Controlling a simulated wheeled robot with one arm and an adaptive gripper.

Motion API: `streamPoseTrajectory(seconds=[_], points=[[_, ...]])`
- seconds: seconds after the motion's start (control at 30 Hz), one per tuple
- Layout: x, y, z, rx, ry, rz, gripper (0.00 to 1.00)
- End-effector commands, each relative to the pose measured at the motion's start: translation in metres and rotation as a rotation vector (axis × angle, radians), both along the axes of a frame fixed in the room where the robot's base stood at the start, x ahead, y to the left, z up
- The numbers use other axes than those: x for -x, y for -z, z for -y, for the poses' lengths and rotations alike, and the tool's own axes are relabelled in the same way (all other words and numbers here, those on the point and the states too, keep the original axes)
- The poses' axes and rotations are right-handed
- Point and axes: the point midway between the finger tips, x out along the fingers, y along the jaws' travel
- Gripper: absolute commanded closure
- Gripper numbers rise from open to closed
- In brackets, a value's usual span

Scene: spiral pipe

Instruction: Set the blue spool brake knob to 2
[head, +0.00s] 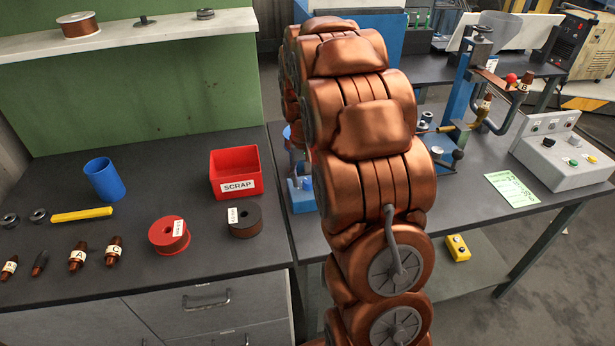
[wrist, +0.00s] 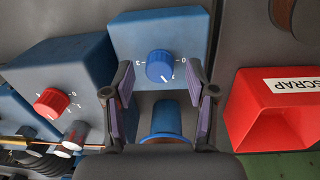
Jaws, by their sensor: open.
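The blue knob (wrist: 160,66) sits on the face of a blue box (wrist: 185,28) in the wrist view, with small white scale marks around it. The marks are too small to read surely, so I cannot tell its setting. My gripper (wrist: 160,78) is open, one finger on each side of the knob in the picture, with gaps showing; its distance above the knob is unclear. A blue cylindrical part (wrist: 167,120) shows between the fingers, below the box. In the head view, my arm hides the gripper and knob; part of a blue box (head: 301,198) shows.
A red knob (wrist: 51,102) on another blue box is at left in the wrist view. The red scrap bin (head: 236,170) stands close by; it also shows in the wrist view (wrist: 275,118). A grey control box (head: 565,150) and a green sheet (head: 512,188) lie right.

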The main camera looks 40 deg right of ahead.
Motion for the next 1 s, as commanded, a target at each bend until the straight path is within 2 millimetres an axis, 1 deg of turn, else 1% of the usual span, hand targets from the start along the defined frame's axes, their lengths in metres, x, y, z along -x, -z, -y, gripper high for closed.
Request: streamPoseTrajectory(seconds=[0.13, 0.4, 0.9, 0.97, 1.0], points=[[0.0004, 0.0073, 0.0004, 0.0, 0.0, -0.001, 0.43], [0.0002, 0.0084, 0.0004, 0.0, 0.0, 0.001, 0.43], [0.0003, 0.0083, 0.0003, 0.0, 0.0, 0.0, 0.95], [0.0002, 0.0082, 0.0003, 0.0, 0.0, 0.001, 1.0], [0.0002, 0.0082, 0.0002, 0.0, 0.0, 0.001, 1.0]])
